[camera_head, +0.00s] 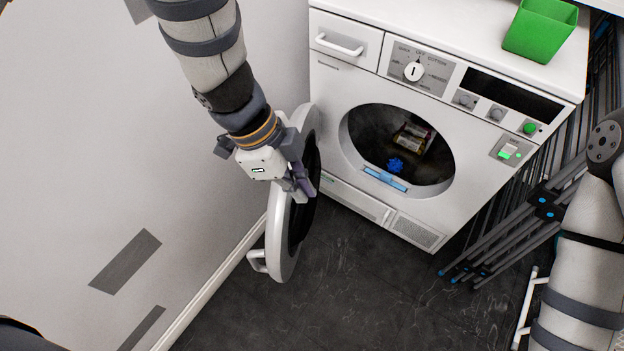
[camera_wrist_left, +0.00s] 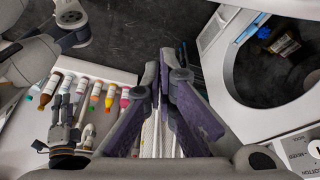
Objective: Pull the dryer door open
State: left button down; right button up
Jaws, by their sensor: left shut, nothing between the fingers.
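The white dryer (camera_head: 330,95) has its front opening uncovered. Its round door (camera_head: 277,240) stands swung wide to the left, near the wall, with a white handle (camera_head: 257,262) at its lower edge. My left gripper (camera_head: 301,190) is shut and empty, at the inner side of the door in the head view; I cannot tell whether it touches. The shut fingers (camera_wrist_left: 164,75) also show in the left wrist view, with the dryer opening (camera_wrist_left: 272,62) to their right.
Inside the drum lie a blue spiky ball (camera_head: 396,165) and a can-like item (camera_head: 412,139). A green bin (camera_head: 540,30) stands on the dryer. A folded dark rack (camera_head: 510,230) leans at right. Dark floor (camera_head: 350,290) before the dryer is clear. Several bottles (camera_wrist_left: 85,90) show in the wrist view.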

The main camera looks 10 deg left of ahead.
pick_arm(q)
jog(key=a+b+x, duration=0.1)
jog(key=b+x, duration=0.1)
jog(key=x, duration=0.8)
jog(key=a, duration=0.2)
jog(key=s+a, duration=0.1)
jog(key=shift+a+p, duration=0.4)
pick_arm(e)
jog(key=shift+s+a+f, duration=0.1)
jog(key=shift+s+f, duration=0.45)
jog(key=shift+s, duration=0.3)
pick_arm(q)
jog(key=shift+w, duration=0.1)
